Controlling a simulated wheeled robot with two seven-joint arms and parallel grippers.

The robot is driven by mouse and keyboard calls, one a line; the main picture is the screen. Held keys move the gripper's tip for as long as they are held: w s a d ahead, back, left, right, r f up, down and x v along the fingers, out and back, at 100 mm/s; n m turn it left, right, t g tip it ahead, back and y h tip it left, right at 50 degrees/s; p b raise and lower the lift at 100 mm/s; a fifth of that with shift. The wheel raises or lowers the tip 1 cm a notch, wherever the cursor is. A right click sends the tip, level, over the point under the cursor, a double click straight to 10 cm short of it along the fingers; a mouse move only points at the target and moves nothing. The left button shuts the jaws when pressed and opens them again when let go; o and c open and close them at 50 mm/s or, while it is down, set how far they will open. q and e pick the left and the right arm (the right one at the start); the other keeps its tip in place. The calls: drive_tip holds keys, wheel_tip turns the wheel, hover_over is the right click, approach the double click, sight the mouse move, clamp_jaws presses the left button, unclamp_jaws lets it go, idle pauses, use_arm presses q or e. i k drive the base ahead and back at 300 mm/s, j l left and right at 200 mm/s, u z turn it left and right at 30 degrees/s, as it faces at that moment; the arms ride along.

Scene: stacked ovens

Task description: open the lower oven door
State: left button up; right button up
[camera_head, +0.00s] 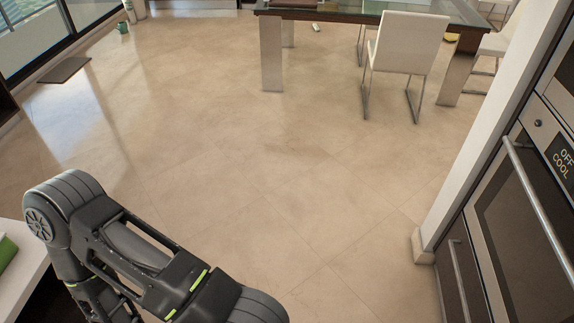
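The built-in ovens stand at the right edge, seen steeply from above and cut off by the frame. A large dark-glass oven door (520,220) with a long silver bar handle (537,205) is beside a display (563,158) reading "OFF COOL". Lower down is another dark front (451,262) with its own bar handle (459,280). Both fronts look shut; I cannot tell for sure which is the lower oven door. My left arm's dark links cross the lower left, well apart from the ovens. Neither gripper is in view.
A white post (480,140) stands beside the ovens. The tiled floor (270,190) is clear in the middle. A glass-topped table (350,12) and a white chair (408,45) are at the back. A white counter (22,268) is at the lower left.

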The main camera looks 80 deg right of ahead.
sight(519, 218)
drive_tip(key=i+l, duration=0.2)
drive_tip(key=i, duration=0.3)
drive_tip(key=z, duration=4.8)
